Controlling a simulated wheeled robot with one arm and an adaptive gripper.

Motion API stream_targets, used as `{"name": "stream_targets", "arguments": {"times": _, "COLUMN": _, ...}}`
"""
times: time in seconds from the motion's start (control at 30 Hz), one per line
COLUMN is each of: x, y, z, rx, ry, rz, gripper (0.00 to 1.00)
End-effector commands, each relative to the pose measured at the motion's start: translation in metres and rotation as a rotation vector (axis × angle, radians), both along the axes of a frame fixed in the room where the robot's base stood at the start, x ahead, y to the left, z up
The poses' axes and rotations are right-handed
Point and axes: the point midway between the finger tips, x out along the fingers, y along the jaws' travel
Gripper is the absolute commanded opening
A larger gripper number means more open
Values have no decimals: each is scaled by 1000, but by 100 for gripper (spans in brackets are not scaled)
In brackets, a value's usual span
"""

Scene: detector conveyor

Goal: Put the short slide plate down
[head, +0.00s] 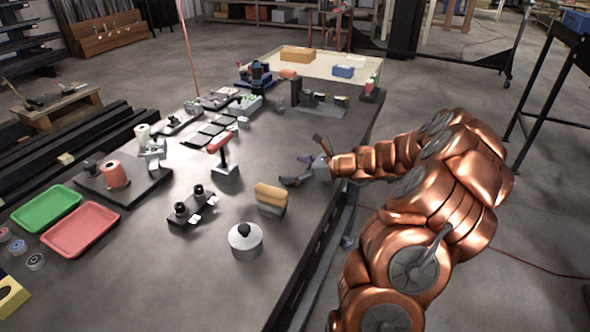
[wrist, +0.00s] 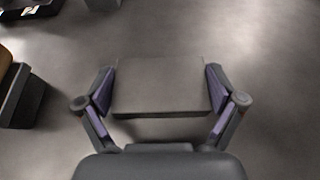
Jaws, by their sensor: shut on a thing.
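The short slide plate (wrist: 160,85) is a flat grey rectangular piece in the middle of the wrist view. My gripper (wrist: 160,88) is shut on it, with one purple-padded finger against each side. In the head view my gripper (head: 297,170) is over the right part of the dark grey table (head: 315,205), near its right edge. The plate is hard to make out there against the similar grey. I cannot tell whether the plate touches the table or is held just above it.
A tan-topped block (head: 270,198) stands close to my gripper, and a round grey lidded pot (head: 245,240) is nearer the front. A red-topped stand (head: 222,160) is to the left. A fixture (head: 320,103) stands behind.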

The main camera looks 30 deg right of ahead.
Motion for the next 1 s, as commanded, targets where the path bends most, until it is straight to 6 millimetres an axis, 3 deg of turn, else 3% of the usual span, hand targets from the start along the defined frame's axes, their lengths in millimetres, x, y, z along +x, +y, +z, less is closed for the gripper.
{"name": "stream_targets", "arguments": {"times": 0.1, "x": 0, "y": 0, "z": -2, "rx": 1, "ry": -2, "rz": 0, "gripper": 24}}
{"name": "stream_targets", "arguments": {"times": 0.13, "x": 0, "y": 0, "z": -2, "rx": 0, "ry": -1, "rz": 0, "gripper": 95}}
{"name": "stream_targets", "arguments": {"times": 0.17, "x": 0, "y": 0, "z": -2, "rx": 0, "ry": -1, "rz": 0, "gripper": 98}}
{"name": "stream_targets", "arguments": {"times": 0.63, "x": -3, "y": -2, "z": 2, "rx": -1, "ry": 1, "rz": -1, "gripper": 100}}
{"name": "stream_targets", "arguments": {"times": 1.0, "x": -47, "y": -30, "z": 23, "rx": -4, "ry": -2, "rz": -5, "gripper": 100}}
